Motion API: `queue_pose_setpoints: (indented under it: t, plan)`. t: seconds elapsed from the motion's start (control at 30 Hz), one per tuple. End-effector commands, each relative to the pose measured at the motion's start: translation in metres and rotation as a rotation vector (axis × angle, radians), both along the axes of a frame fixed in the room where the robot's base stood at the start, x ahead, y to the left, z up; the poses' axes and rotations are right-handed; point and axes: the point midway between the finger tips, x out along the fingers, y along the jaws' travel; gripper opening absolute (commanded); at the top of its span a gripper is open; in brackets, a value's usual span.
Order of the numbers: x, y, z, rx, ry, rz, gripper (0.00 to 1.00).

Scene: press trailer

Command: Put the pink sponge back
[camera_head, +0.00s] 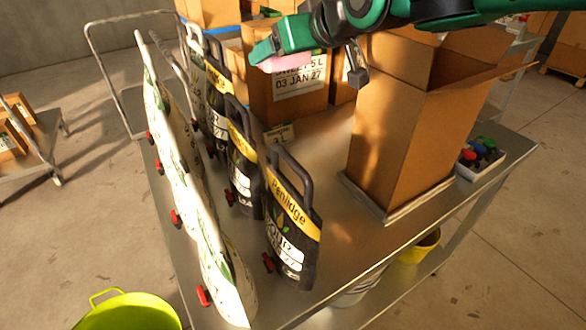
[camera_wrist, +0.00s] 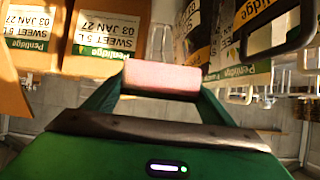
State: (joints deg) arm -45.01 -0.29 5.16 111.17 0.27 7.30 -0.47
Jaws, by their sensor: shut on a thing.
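My gripper (camera_wrist: 162,82) shows in the wrist view with its two green fingers closed on the ends of the pink sponge (camera_wrist: 162,76). In the head view the sponge (camera_head: 285,62) is partly hidden under the green gripper (camera_head: 282,42). It is held in the air at the back of the metal table (camera_head: 315,150), in front of a cardboard box labelled 03 JAN 27 (camera_head: 285,95). The place where the sponge belongs cannot be told from these views.
Black and white Penlidge pouches with red taps (camera_head: 293,215) stand along the table's left side. A tall open carton (camera_head: 415,130) stands at the right, beside a white tray (camera_head: 487,168) of coloured caps. A green bucket (camera_head: 128,312) is on the floor. The table's middle is clear.

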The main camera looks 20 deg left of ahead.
Motion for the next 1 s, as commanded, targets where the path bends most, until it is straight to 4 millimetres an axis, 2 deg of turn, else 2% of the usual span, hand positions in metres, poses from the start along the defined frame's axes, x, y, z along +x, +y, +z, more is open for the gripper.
queue_pose_setpoints:
  t: [0.23,0.37,1.0]
  plan:
    - [0.005,-0.008,0.000,0.000,0.000,-0.012,0.45]
    - [0.006,-0.009,-0.014,-0.003,0.003,-0.013,0.45]
    - [0.005,-0.008,-0.160,-0.004,0.003,-0.011,0.45]
